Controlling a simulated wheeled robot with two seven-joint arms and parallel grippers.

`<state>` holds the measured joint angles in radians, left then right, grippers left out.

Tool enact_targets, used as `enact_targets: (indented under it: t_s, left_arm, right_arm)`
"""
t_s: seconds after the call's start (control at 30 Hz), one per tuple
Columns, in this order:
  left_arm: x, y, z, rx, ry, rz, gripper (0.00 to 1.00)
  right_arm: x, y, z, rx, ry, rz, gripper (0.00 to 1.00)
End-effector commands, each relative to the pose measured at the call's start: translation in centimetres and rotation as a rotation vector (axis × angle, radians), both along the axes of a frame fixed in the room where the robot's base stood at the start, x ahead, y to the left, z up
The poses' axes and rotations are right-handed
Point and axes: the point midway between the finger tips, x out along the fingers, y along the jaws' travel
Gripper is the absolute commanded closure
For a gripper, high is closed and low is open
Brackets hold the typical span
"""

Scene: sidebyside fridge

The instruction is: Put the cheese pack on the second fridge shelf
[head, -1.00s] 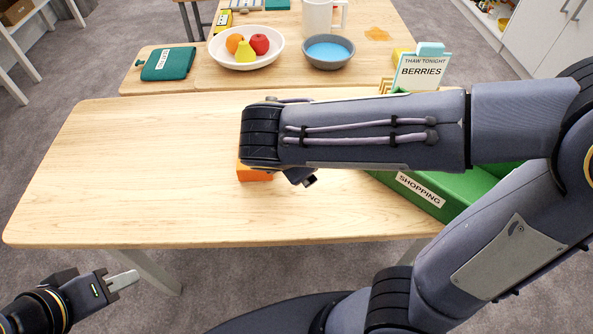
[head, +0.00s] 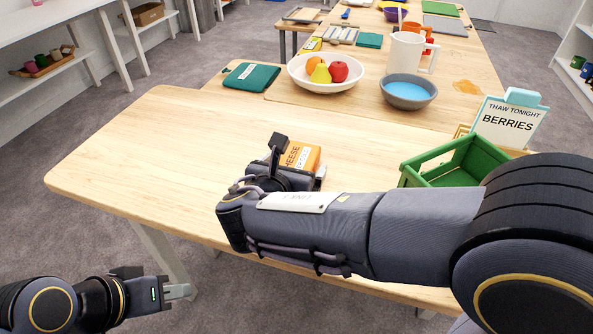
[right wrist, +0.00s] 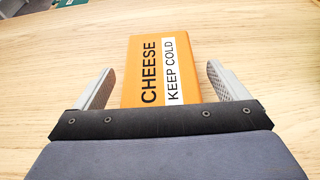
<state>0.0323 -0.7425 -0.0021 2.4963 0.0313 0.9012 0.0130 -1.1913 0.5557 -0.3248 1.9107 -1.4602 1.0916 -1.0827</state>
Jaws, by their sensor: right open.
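The cheese pack (head: 305,156) is an orange box with a white label, lying on the wooden table. In the right wrist view the pack (right wrist: 150,75) reads "CHEESE KEEP COLD". My right gripper (right wrist: 161,88) is open, with one finger on each side of the pack and a visible gap at both sides. In the head view my right gripper (head: 298,168) is at the pack's near end and hides part of it. My left gripper (head: 180,291) is low at the left, away from the table; its opening cannot be made out. No fridge shelf is in view.
A green crate (head: 411,178) stands right of the pack, partly behind my right arm. The table's left part is clear.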

Motion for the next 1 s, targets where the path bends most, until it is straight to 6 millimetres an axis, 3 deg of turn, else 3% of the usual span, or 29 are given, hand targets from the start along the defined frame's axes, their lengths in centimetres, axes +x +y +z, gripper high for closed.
enact_targets:
  t_s: [0.1, 0.37, 0.8, 1.0]
  left_arm:
    - [0.00, 0.01, -0.33, 0.000, 0.000, 0.000, 0.69]
    - [0.00, -0.01, -0.28, 0.000, 0.000, 0.000, 0.69]
    - [0.00, 0.00, -0.27, 0.000, 0.000, 0.000, 0.69]
    - [-0.01, 0.00, -0.22, 0.000, 0.000, 0.000, 0.69]
  right_arm:
    - [0.96, -0.32, -0.48, -0.001, -0.001, -0.001, 0.06]
    - [1.11, -0.34, -0.43, 0.000, 0.000, 0.000, 0.08]
    - [1.10, -0.33, -0.37, 0.001, -0.001, 0.000, 0.65]
    - [1.09, -0.33, -0.30, 0.001, -0.001, 0.000, 0.68]
